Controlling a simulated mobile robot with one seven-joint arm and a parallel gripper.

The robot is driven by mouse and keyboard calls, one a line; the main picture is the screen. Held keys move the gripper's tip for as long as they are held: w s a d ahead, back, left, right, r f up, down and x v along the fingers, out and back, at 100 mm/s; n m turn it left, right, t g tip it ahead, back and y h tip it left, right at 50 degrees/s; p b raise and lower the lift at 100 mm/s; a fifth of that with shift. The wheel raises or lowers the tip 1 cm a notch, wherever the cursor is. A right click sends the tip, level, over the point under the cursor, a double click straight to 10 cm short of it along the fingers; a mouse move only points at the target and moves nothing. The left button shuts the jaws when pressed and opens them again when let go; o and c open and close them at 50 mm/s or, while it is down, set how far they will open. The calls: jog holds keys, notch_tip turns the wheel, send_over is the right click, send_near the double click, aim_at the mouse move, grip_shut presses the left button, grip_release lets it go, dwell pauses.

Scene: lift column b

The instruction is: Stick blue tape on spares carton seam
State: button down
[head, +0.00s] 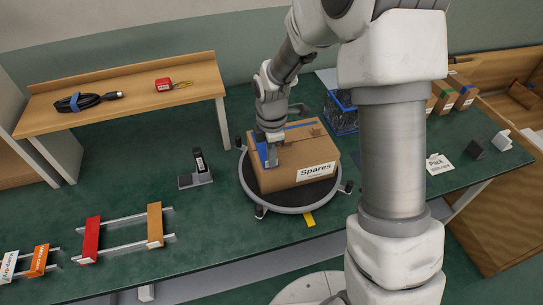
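The spares carton (287,175) is a brown box with a white "Spares" label (316,171). It sits on a round, grey-rimmed turntable (290,210) with a yellow tab at its front. A blue strip (300,126) lies along the far part of the carton's top. My gripper (272,150) points down at the carton's left top edge. A blue piece (262,154) shows right beside its fingers, against the carton's left side. I cannot tell whether the fingers hold this piece or whether it is stuck to the carton. The fingertips are too small to read.
A wooden shelf (130,85) at the back left bears a coiled black cable and a red tape measure. A small black device on a stand (198,168) is left of the turntable. Rails with coloured blocks lie front left. A blue crate (342,112) stands behind the carton.

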jog(key=c, duration=1)
grip_release()
jog(key=shift+r, duration=0.1)
notch_tip(320, 180, up, 17)
jog(key=p, duration=0.1)
jog(key=shift+r, duration=0.15)
